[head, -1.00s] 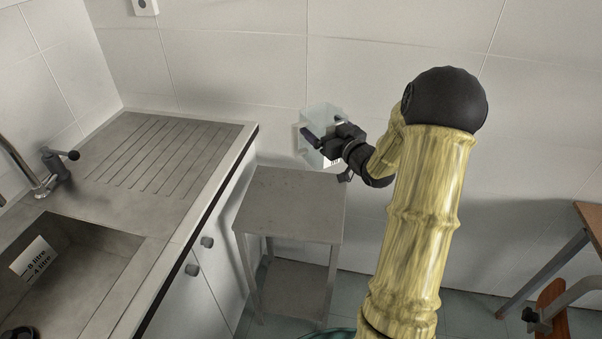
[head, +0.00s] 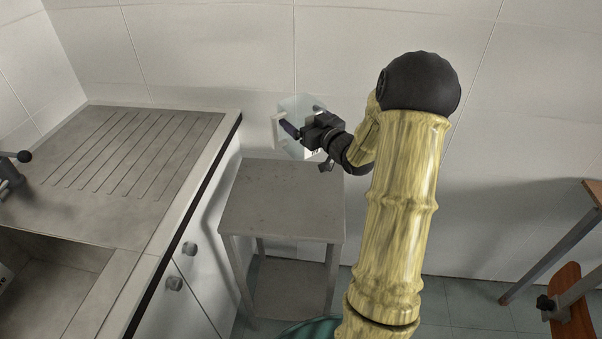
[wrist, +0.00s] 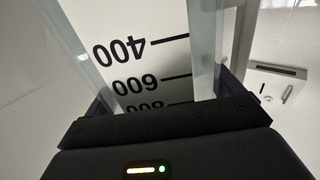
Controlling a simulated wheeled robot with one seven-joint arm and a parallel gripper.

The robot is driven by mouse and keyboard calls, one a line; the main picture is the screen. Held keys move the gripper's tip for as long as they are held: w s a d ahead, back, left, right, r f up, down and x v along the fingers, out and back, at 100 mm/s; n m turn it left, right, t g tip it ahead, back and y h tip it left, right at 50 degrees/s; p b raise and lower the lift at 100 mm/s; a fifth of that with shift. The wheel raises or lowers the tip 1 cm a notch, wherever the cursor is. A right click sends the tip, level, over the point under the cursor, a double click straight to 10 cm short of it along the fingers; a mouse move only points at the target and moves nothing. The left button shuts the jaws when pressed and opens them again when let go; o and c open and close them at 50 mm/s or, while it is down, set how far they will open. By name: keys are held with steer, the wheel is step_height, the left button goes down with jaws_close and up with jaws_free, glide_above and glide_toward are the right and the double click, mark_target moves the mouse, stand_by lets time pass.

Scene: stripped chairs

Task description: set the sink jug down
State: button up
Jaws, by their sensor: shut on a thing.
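A clear jug (head: 291,106) with a white strip shows in the head view, over the back edge of the small grey stand (head: 270,205). In the wrist view the jug (wrist: 143,40) fills the space ahead, its strip reading 400, 600 and 800, upside down. My gripper (head: 296,131) is shut on the jug, with a dark purple finger pad against its side. The jug looks roughly upright. It appears above or behind the stand's top; I cannot tell whether its base touches anything. My gripper hides part of the jug.
The stand's top is bare, with a lower shelf below. A draining board (head: 130,150) and sink (head: 50,285) are left, with a white-labelled thing at the sink's cut-off edge. A tiled wall stands close behind. A table (head: 592,200) and chair part (head: 568,300) are right.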

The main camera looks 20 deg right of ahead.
mark_target(304, 149)
steer(key=shift+f, duration=3.15)
steer(key=shift+f+b, duration=0.3)
steer(key=shift+f, duration=1.55)
steer(key=shift+f, duration=0.1)
steer(key=o, duration=0.7)
steer(key=shift+f, duration=0.1)
steer(key=shift+c, duration=0.2)
steer(key=shift+o, duration=0.4)
